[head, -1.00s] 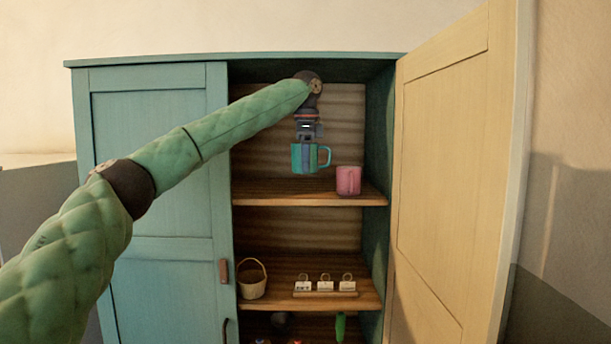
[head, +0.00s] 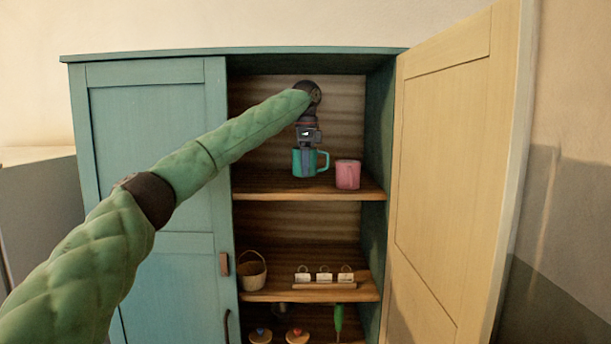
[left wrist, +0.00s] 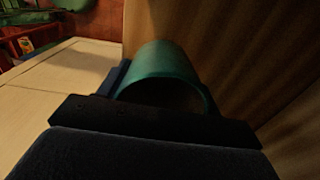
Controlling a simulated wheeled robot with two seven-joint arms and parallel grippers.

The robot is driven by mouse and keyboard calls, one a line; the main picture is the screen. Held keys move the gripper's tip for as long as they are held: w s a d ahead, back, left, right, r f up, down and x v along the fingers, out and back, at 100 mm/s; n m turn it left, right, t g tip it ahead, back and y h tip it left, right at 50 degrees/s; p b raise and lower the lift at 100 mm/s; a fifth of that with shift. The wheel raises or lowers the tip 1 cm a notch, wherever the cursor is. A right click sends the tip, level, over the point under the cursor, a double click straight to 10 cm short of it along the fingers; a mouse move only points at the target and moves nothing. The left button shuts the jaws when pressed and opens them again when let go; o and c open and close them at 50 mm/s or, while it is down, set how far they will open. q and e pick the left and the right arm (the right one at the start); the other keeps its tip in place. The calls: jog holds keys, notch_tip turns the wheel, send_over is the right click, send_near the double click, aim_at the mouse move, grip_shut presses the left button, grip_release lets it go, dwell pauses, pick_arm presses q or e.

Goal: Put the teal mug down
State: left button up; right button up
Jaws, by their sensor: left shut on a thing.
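The teal mug (head: 297,165) is upright at the top open shelf (head: 275,187) of the cabinet, with its handle to the right. My left gripper (head: 308,161) comes down on it from above and is shut on it. The mug's base is at or just above the shelf board; I cannot tell if it touches. In the left wrist view the mug (left wrist: 165,65) shows as a teal curved wall and rim beyond the dark gripper. My right gripper is not in view.
A pink mug (head: 347,175) stands on the same shelf, close to the right of the teal mug. The shelf's left part is clear. The yellow door (head: 450,170) stands open at the right. A basket (head: 252,272) and small labelled items (head: 323,276) are on the shelf below.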

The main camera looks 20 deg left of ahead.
pick_arm(q)
jog(key=shift+f+p, duration=0.55)
jog(key=shift+f, duration=0.6)
jog(key=shift+w+f+p, duration=0.1)
jog(key=shift+f+p, duration=0.4)
jog(key=shift+p, duration=0.05)
jog(key=shift+f, duration=0.25)
jog(key=shift+f, duration=0.15)
jog(key=o, duration=1.1)
jog(key=shift+w, duration=0.1)
